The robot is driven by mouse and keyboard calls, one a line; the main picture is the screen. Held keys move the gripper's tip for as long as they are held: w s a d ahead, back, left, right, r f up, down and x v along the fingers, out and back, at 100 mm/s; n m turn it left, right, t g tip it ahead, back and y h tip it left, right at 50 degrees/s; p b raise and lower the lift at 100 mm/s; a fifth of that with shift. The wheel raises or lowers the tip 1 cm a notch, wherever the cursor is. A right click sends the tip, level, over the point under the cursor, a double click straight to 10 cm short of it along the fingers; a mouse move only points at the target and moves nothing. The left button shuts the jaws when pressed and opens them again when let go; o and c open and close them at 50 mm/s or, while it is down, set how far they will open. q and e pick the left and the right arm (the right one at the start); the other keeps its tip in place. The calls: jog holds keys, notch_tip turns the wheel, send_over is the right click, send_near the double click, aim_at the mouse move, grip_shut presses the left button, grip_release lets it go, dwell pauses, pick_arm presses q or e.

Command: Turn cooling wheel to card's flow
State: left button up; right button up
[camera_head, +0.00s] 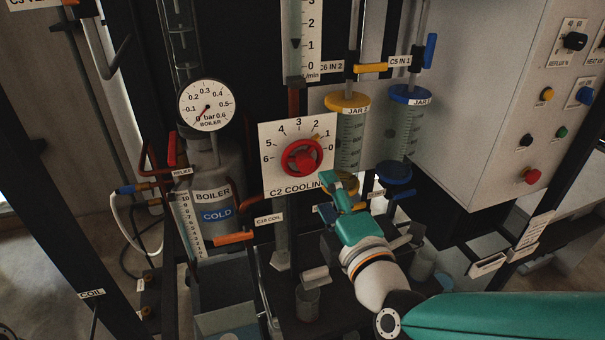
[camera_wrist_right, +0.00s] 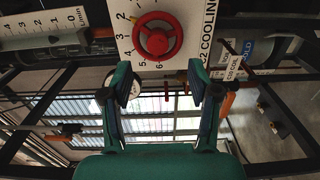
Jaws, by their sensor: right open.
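The red cooling wheel (camera_head: 302,157) sits on the white C2 COOLING plate (camera_head: 277,184), which is marked 0 to 6. A small yellow pointer shows at its upper right, near 1. My right gripper (camera_head: 337,196) is open, just below and right of the wheel in the head view. In the right wrist view the wheel (camera_wrist_right: 157,38) lies ahead, above the gap between the open fingers (camera_wrist_right: 162,82), with nothing held.
The boiler (camera_head: 215,190) with its gauge (camera_head: 206,105) and red-orange handles stands left of the plate. The yellow-lidded jar (camera_head: 349,140) and blue-lidded jar (camera_head: 403,130) hang close on the right. A control cabinet (camera_head: 470,100) fills the upper right.

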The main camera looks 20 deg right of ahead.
aim_at(308, 166)
jog(key=w, duration=0.2)
jog(key=w+b, duration=0.1)
jog(key=w, duration=0.5)
jog(key=shift+a, duration=0.35)
jog(key=shift+w, duration=0.1)
jog(key=shift+r, duration=0.1)
jog(key=shift+w+r, duration=0.1)
jog(key=shift+w, duration=0.55)
